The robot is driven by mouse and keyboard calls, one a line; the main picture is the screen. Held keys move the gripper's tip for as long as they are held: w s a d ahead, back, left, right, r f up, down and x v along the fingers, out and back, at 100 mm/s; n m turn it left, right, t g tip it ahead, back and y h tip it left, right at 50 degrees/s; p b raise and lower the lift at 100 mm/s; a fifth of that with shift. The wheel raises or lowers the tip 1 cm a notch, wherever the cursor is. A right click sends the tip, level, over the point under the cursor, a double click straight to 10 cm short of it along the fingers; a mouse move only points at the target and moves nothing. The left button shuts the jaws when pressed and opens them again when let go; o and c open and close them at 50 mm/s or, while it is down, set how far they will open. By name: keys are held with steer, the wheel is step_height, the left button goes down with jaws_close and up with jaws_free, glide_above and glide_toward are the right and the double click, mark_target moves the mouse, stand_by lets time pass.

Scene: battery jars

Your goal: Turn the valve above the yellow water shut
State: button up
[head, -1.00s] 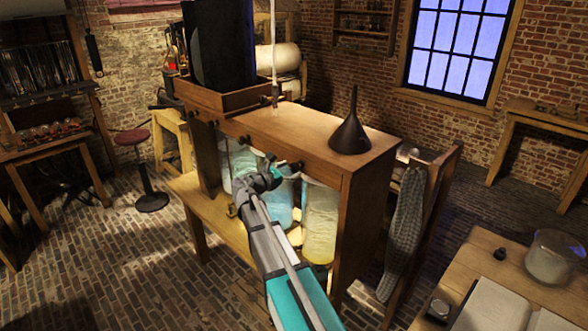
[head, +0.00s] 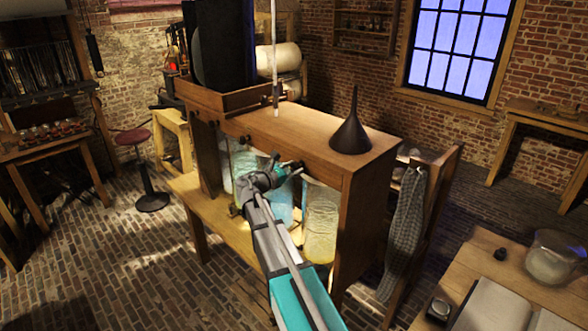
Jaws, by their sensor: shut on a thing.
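The jar of yellow water (head: 321,225) stands at the right end of the lower shelf, under the wooden cabinet. A small dark valve (head: 299,165) sticks out of the cabinet front, up and to the left of this jar. My gripper (head: 290,171) is at this valve and looks shut on its handle. The fingers partly hide the handle, so its exact angle is hard to tell. A jar of blue water (head: 283,208) stands left of the yellow one, partly behind my arm. A paler jar (head: 242,160) stands further left.
Other dark valves (head: 245,139) line the cabinet front to the left. A dark funnel (head: 351,137) stands on the cabinet top (head: 300,126). A grey cloth (head: 404,225) hangs at the right. A table with an open book (head: 497,305) is at the lower right.

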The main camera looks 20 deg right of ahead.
steer(key=shift+m, duration=0.4)
steer(key=m, duration=0.4)
steer(key=shift+p, duration=0.35)
steer(key=m, duration=0.4)
steer(key=shift+y, duration=0.4)
steer(key=m, duration=0.4)
steer(key=shift+m+t+p, duration=0.3)
steer(key=shift+m+p, duration=0.05)
steer(key=shift+m, duration=1.85)
steer(key=o, duration=1.2)
steer(key=shift+c, duration=0.2)
steer(key=shift+n, duration=0.3)
